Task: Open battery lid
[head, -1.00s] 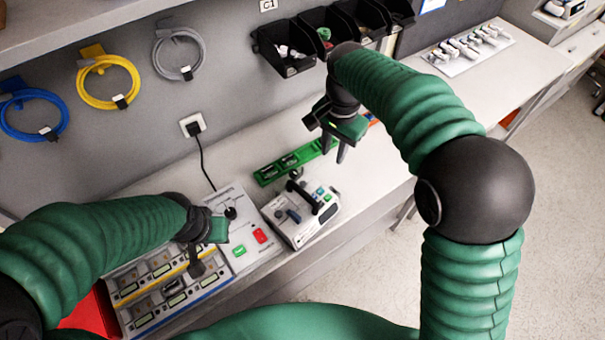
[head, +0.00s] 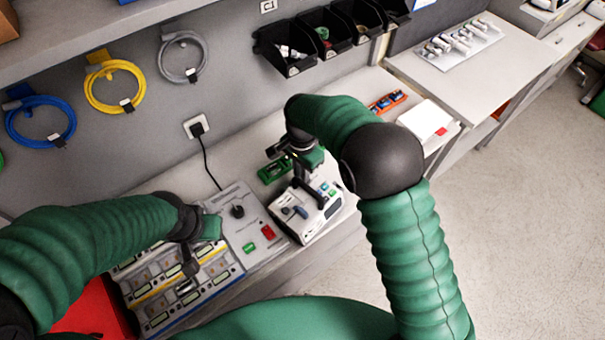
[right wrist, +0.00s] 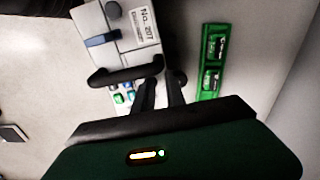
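The infusion pump (head: 318,222) is a white box with a black handle, a blue lever (head: 301,212) and coloured buttons; it sits on the bench. The right wrist view also shows the pump (right wrist: 138,48), with a "No. 207" label, the lever (right wrist: 101,40) and the black handle (right wrist: 122,76). I cannot tell which part is the battery lid. My right gripper (head: 309,190) points down over the pump's back side. Its fingers (right wrist: 163,82) are apart beside the handle's end, with nothing seen held.
A green tray (right wrist: 208,85) with batteries lies beside the pump, partly hidden in the head view (head: 264,175). Black bins (head: 286,65) hang on the wall. The bench right of my right arm holds a white box (head: 424,118).

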